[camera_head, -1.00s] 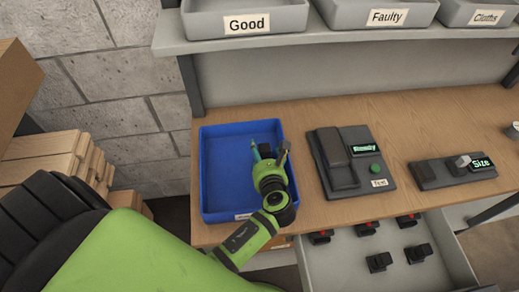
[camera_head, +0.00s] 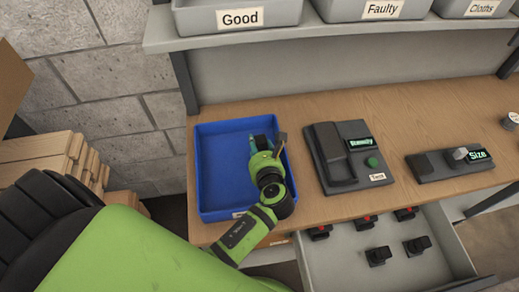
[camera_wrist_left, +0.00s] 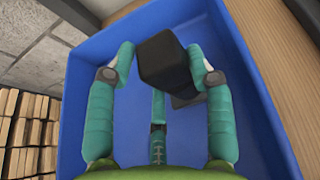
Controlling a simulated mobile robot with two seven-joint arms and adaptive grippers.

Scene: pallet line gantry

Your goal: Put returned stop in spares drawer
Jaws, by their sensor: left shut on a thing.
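The returned stop is a black block-shaped piece (camera_wrist_left: 165,62) at the blue tray, and its dark top also shows in the head view (camera_head: 262,142). My left gripper (camera_head: 266,143) reaches over the right part of the blue tray (camera_head: 205,165). In the left wrist view its teal fingers (camera_wrist_left: 168,72) are on both sides of the stop, and it is shut on it. I cannot tell whether the stop touches the tray floor. The spares drawer (camera_head: 345,264) is open below the bench and holds several black stops, some with red marks. My right gripper is not in view.
A test device (camera_head: 325,185) and a size gauge (camera_head: 425,176) stand on the wooden bench (camera_head: 400,130), right of the tray. Bins labelled Good (camera_head: 285,15), Faulty (camera_head: 335,10) and Cloths (camera_head: 450,8) sit on the shelf above. Stacked wood (camera_head: 35,165) is at the left.

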